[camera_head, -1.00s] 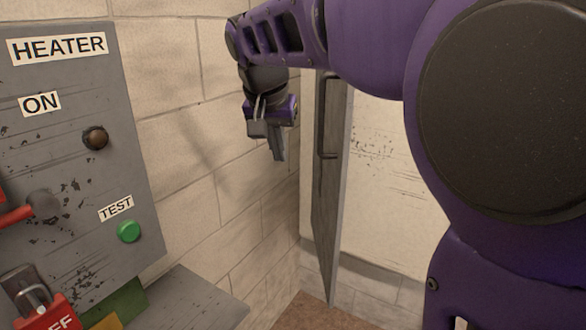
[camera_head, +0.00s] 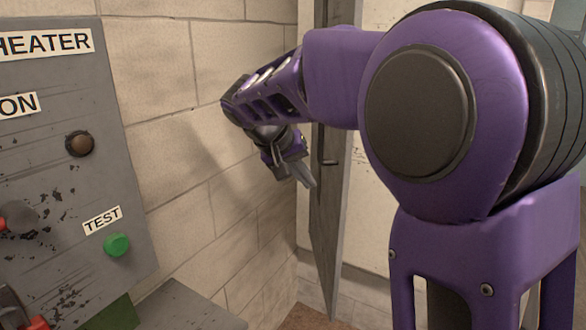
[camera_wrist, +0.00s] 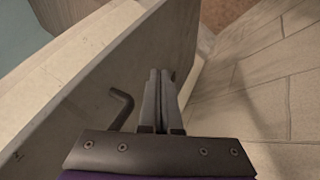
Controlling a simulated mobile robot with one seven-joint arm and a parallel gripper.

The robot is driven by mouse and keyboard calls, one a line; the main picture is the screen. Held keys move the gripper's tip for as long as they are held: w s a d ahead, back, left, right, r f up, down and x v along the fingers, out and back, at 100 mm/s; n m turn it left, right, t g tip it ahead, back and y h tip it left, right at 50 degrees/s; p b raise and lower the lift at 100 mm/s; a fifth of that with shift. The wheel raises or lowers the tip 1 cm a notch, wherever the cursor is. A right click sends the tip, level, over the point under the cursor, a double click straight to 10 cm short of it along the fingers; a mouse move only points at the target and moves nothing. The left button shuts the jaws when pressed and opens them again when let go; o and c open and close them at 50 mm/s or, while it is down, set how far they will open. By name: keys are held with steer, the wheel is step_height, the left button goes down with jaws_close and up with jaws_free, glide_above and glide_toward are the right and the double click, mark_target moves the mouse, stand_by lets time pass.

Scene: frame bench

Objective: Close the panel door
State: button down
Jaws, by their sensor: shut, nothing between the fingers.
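The panel door (camera_head: 325,225) is a grey door standing open, seen nearly edge-on right of the brick wall in the head view. Its dark bent handle (camera_wrist: 122,108) shows in the wrist view left of my fingers, and partly beside my gripper in the head view. My gripper (camera_head: 308,180) is shut and empty. In the wrist view the closed fingers (camera_wrist: 158,85) lie over the door face near its edge, on the wall side of the handle. I cannot tell whether they touch the door.
The brick wall (camera_head: 185,100) runs close beside my gripper. A brown floor patch (camera_head: 305,317) shows below.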

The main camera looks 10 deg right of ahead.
mark_target(336, 193)
steer(key=shift+w+d+f, duration=0.1)
steer(key=shift+d+f, duration=0.15)
steer(key=shift+d, duration=0.6)
steer(key=shift+w+d+f, duration=0.15)
steer(key=shift+d+f, duration=0.1)
steer(key=shift+d, duration=0.55)
steer(key=shift+w+d+f, duration=0.1)
steer(key=shift+d+f, duration=0.15)
steer(key=shift+d, duration=0.6)
